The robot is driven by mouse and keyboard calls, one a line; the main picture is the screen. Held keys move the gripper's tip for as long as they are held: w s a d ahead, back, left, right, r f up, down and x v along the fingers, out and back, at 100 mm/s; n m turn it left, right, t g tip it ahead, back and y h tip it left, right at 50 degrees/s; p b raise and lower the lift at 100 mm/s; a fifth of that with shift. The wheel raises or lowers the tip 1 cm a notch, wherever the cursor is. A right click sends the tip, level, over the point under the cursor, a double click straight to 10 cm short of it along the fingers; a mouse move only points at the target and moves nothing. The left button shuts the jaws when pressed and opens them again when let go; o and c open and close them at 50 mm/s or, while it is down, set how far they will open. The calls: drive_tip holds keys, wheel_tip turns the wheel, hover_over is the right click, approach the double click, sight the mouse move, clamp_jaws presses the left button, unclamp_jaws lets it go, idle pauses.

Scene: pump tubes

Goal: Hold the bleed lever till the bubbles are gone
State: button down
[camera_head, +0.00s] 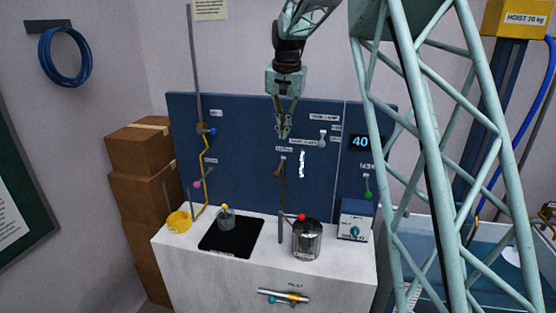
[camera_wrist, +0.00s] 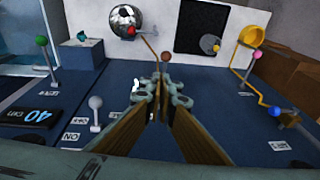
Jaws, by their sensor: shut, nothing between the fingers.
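My gripper (camera_head: 283,132) is shut and empty in front of the blue panel, above a lever with a brown knob (camera_head: 278,173). In the wrist view the fingertips (camera_wrist: 166,92) meet, and the brown knob (camera_wrist: 166,57) shows just beyond them, apart from them. A bright speckled sight tube (camera_head: 302,164) is right of the brown knob; in the wrist view it is partly behind the fingers. A grey-white knobbed lever (camera_head: 322,136) is up and right on the panel; it also shows in the wrist view (camera_wrist: 95,103). The labels are too small to tell which is the bleed lever.
Around the panel are blue (camera_head: 210,131), pink (camera_head: 197,184) and green (camera_head: 368,194) knobs. A metal pot (camera_head: 306,242) with a red knob (camera_head: 301,217) above it, a black mat (camera_head: 221,245) and a yellow cup (camera_head: 178,222) occupy the white bench. A display (camera_head: 360,142) reads 40.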

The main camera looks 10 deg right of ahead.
drive_tip(key=shift+w+f+p, duration=0.15)
drive_tip(key=shift+w+f, duration=0.15)
drive_tip(key=shift+w, duration=0.3)
drive_tip(key=shift+w+f+p, duration=0.2)
drive_tip(key=shift+w+f, duration=0.1)
drive_tip(key=shift+w, duration=0.3)
drive_tip(key=shift+w+f+p, duration=0.15)
drive_tip(key=shift+w+f, duration=0.15)
drive_tip(key=shift+w, duration=0.3)
drive_tip(key=shift+f, duration=0.1)
drive_tip(key=p, duration=0.1)
approach(280, 166)
drive_tip(key=x, duration=0.2)
drive_tip(key=shift+s+a+f, duration=0.4)
drive_tip(key=shift+s+f, duration=0.3)
drive_tip(key=shift+f, duration=0.15)
drive_tip(key=shift+s+a+f, duration=0.45)
drive_tip(key=shift+s+f, duration=0.25)
drive_tip(key=shift+f, duration=0.15)
drive_tip(key=shift+a+f, duration=0.1)
drive_tip(key=shift+f, duration=0.05)
